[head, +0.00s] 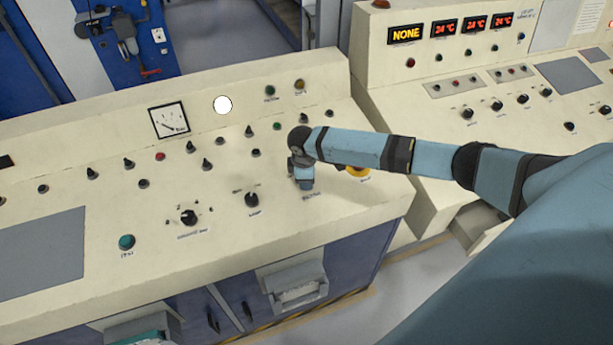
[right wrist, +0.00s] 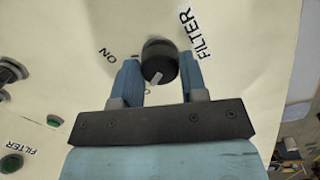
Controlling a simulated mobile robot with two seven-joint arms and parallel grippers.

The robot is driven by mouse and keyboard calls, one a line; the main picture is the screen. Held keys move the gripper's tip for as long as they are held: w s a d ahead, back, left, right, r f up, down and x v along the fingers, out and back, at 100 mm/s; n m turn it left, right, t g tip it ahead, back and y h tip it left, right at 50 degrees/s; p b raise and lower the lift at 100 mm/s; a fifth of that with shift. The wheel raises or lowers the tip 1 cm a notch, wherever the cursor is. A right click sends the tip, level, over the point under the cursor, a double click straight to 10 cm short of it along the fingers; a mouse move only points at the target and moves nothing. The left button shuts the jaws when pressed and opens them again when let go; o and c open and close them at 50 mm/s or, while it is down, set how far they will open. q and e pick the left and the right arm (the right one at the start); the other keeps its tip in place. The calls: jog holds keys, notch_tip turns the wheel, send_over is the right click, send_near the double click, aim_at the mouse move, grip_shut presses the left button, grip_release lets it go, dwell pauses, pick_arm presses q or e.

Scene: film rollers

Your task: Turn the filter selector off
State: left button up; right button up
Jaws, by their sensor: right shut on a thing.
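The filter selector is a round black knob (right wrist: 160,58) with a pale pointer mark on its lower side in the right wrist view. A label FILTER stands to its right and ON to its upper left. My right gripper (right wrist: 160,66) has one blue finger on each side of the knob and is shut on it. In the head view, my right gripper (head: 302,181) points down at the cream console and hides the selector. The full scale around the knob is partly covered by the fingers, so its exact setting is unclear. My left gripper does not show.
The cream console (head: 95,262) carries several other black knobs, including a nearby one (head: 252,200), and a teal button (head: 127,242). A second console (head: 440,95) with red displays stands at right.

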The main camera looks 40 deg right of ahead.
dwell(0.4)
jog(key=o, duration=0.8)
jog(key=shift+o, duration=0.6)
jog(key=shift+r, duration=0.1)
notch_tip(320, 180, up, 14)
jog(key=a+b, duration=0.1)
jog(key=shift+s+a+f+b, duration=0.2)
jog(key=shift+b, duration=0.15)
